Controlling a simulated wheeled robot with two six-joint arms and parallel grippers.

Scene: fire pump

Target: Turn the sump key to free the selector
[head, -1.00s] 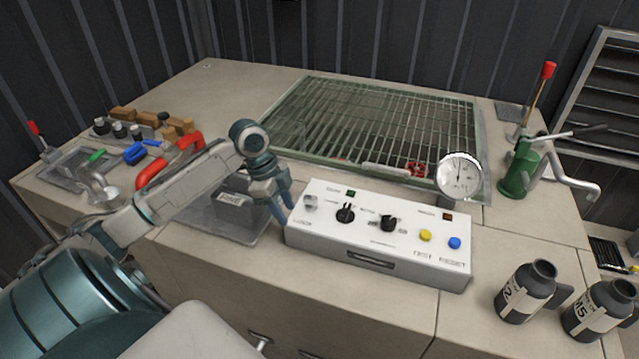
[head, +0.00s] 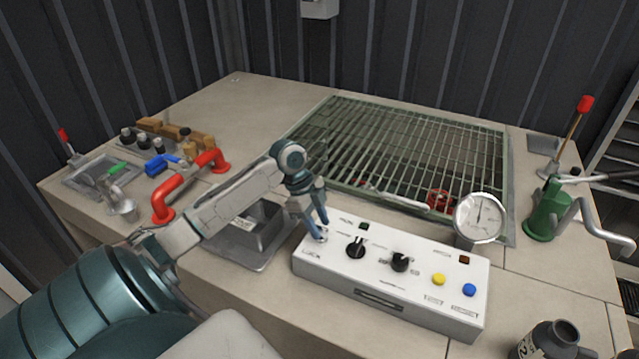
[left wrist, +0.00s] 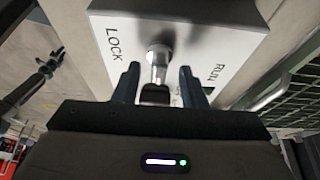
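The white control box (head: 330,270) stands near the front of the bench. The sump key sits in a round metal lock at the box's left end, between the words LOCK and RUN. In the left wrist view the metal key (left wrist: 157,68) has a dark end toward me. My left gripper (head: 319,230) is down at the key in the head view, mostly hiding it. In the left wrist view my left gripper (left wrist: 158,90) is open, with one finger on each side of the key and gaps visible. Two black selector knobs (head: 356,248) (head: 401,262) are on the box. My right gripper is out of view.
Yellow (head: 438,280) and blue (head: 469,290) buttons are at the box's right. A round gauge (head: 479,218) stands behind it. A green grate (head: 420,150) lies behind, a red pipe handle (head: 180,188) left, a green hand pump (head: 546,212) right.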

